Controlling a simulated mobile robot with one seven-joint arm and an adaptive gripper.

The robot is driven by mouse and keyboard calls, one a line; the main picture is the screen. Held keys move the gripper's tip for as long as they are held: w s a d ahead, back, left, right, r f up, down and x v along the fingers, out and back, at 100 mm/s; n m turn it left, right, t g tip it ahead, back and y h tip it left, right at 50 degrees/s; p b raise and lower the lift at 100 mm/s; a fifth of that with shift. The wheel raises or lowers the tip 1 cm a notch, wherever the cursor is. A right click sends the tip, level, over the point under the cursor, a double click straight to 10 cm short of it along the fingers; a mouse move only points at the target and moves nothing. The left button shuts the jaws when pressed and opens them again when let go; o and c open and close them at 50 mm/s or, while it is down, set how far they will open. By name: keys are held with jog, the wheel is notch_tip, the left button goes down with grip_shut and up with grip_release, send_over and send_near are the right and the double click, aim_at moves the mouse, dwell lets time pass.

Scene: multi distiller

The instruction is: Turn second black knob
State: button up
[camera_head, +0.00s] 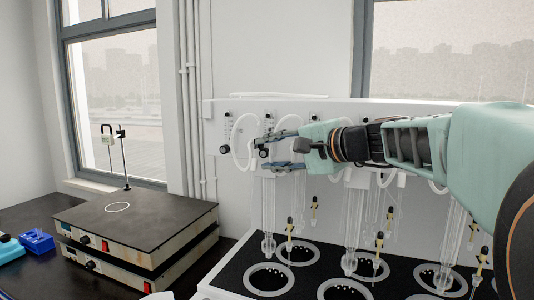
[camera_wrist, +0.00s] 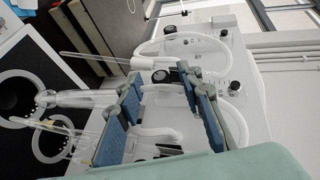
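The distiller's white panel carries a lower row of black knobs. The first knob (camera_head: 223,149) is at the left, and it also shows in the wrist view (camera_wrist: 170,29). The second knob (camera_head: 263,153) shows between my fingertips in the head view. In the wrist view the second knob (camera_wrist: 160,75) lies in the gap between the tips, closer to the right finger. My gripper (camera_head: 270,154), also in the wrist view (camera_wrist: 160,76), is open with blue pads, one finger above and one below the knob. I cannot tell whether a finger touches it.
Smaller black knobs (camera_head: 313,117) line the panel's upper edge. White hoses (camera_head: 240,140) loop close to my fingers. Glass tubes (camera_head: 268,215) hang below, over a black base with ringed wells (camera_head: 270,279). Stacked hot plates (camera_head: 135,220) stand at left.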

grip_shut()
jog(key=shift+f+b, duration=0.35)
jog(key=shift+b, duration=0.7)
jog(key=y+b, duration=0.1)
jog(key=b, duration=0.2)
jog(key=shift+f+t, duration=0.1)
jog(key=shift+t, duration=0.2)
jog(key=b, duration=0.4)
jog(key=m+t+y+b, duration=0.1)
jog(key=b, duration=0.4)
jog(key=shift+f+t+y, duration=0.25)
jog(key=shift+t+y, duration=0.05)
jog(key=shift+r+m+t+y+b, duration=0.15)
jog(key=shift+m+t+y+b, duration=0.15)
jog(key=shift+b, duration=0.65)
jog(key=shift+r, duration=0.15)
grip_release()
